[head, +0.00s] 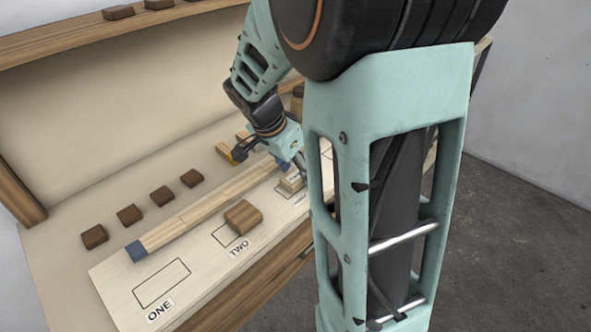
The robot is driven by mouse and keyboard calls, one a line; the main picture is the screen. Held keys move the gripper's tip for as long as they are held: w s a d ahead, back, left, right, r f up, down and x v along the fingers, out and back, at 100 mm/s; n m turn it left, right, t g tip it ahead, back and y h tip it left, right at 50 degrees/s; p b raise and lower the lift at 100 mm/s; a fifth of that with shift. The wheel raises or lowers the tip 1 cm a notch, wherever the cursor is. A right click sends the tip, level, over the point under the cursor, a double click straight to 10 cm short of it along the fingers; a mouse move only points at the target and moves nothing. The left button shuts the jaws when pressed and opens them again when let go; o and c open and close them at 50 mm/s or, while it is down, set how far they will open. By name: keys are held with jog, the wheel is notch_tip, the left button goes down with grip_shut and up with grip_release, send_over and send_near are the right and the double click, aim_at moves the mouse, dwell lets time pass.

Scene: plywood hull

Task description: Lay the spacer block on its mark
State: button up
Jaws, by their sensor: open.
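In the head view a pale board (118,282) bears outlined marks. Mark ONE (162,283) is an empty rectangle at the near left. A brown, rounded wooden block (242,217) sits over the mark labelled TWO (222,235), covering part of its outline. Which block is the spacer is not labelled. My arm hides the right part of the board.
A long wooden bar (205,207) with a blue end lies along the board behind the marks. Several small dark brown blocks (161,195) stand in a row behind it. Pale pieces, one yellow-tipped (226,151), lie farther back. A shelf (70,40) runs above.

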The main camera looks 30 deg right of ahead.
jog(key=p+v, duration=0.1)
jog(key=v, duration=1.1)
